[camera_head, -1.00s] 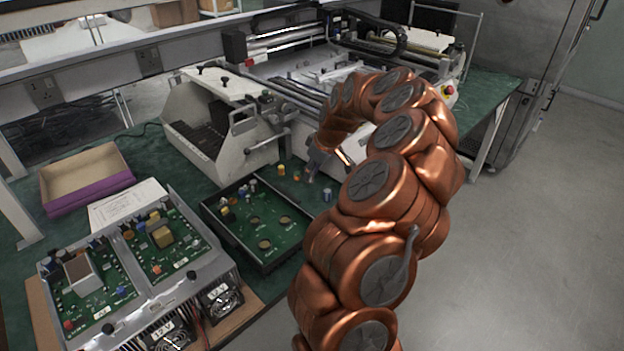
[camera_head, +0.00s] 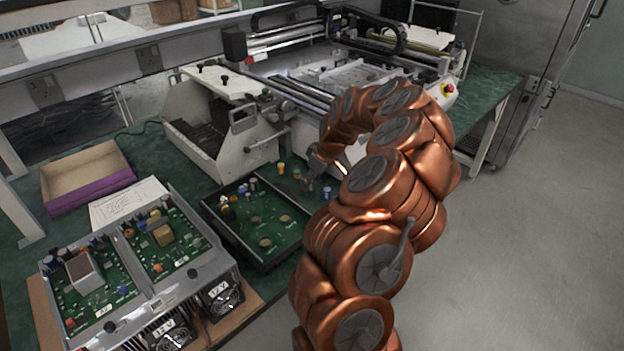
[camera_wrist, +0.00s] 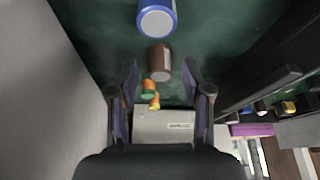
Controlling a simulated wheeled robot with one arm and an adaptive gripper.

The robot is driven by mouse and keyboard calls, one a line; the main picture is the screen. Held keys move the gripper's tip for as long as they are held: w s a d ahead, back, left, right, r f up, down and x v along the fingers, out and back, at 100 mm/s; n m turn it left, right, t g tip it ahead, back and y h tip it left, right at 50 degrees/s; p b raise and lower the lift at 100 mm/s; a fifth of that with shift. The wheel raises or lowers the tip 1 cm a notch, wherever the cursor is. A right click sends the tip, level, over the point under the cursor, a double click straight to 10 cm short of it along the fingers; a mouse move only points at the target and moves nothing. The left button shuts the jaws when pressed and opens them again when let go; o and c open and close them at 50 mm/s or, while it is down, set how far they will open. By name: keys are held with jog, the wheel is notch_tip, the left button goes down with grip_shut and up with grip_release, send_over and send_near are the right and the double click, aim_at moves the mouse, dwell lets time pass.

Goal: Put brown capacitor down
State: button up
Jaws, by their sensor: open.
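The brown capacitor (camera_wrist: 159,62) shows in the wrist view between the tips of my gripper (camera_wrist: 159,76). The fingers are spread, with a gap on each side of the capacitor. It appears to stand on the green table top (camera_wrist: 100,45). In the head view my gripper (camera_head: 317,178) is low over the table, just right of the black-framed circuit board tray (camera_head: 204,216). I cannot make out the brown capacitor there. A blue capacitor (camera_wrist: 157,18) stands close by in the wrist view; it also shows in the head view (camera_head: 327,192).
Small orange capacitors (camera_wrist: 149,88) stand on the other side of the brown one. A white machine (camera_head: 225,130) stands behind the tray. A power supply case (camera_head: 150,275) and a purple-edged box (camera_head: 90,190) are at the left.

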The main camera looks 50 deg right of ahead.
jog(key=shift+r, duration=0.1)
jog(key=shift+r, duration=0.15)
jog(key=a+b+v, duration=0.1)
jog(key=v, duration=1.1)
jog(key=s+a+r+n+g+y, duration=0.1)
jog(key=s+a+r, duration=0.15)
jog(key=a, duration=1.15)
jog(key=s+a+r+n+g, duration=0.1)
jog(key=a+r, duration=0.2)
jog(key=a, duration=1)
jog(key=s+a+f+m+g, duration=0.1)
jog(key=s+a+f, duration=0.1)
jog(key=s, duration=0.5)
jog(key=s+a+f+m+g+h, duration=0.1)
jog(key=s+a+f+g, duration=0.1)
jog(key=s+a, duration=0.3)
jog(key=s+a+f+m+g, duration=0.1)
jog(key=s+a+f, duration=0.1)
jog(key=s, duration=0.7)
jog(key=shift+s+a+f+m+h, duration=0.3)
jog(key=shift+s+a+f+h, duration=0.1)
jog(key=shift+a, duration=0.25)
